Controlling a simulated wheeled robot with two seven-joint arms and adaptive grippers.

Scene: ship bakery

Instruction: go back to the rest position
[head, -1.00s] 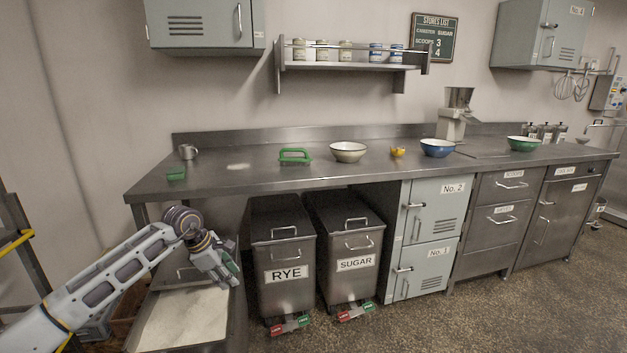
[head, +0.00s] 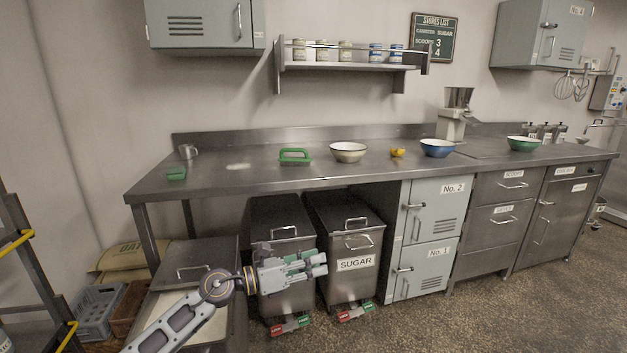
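My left arm comes in from the bottom left, and its gripper (head: 322,264) points right in front of the rye bin (head: 288,290), covering that bin's label. I see nothing held in it, but the gap between its fingers is too small to judge. It is below the counter's front edge and left of the sugar bin (head: 352,285). My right gripper is not in view.
An open bin with pale contents (head: 205,328) stands under my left arm. Floor at the right is clear.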

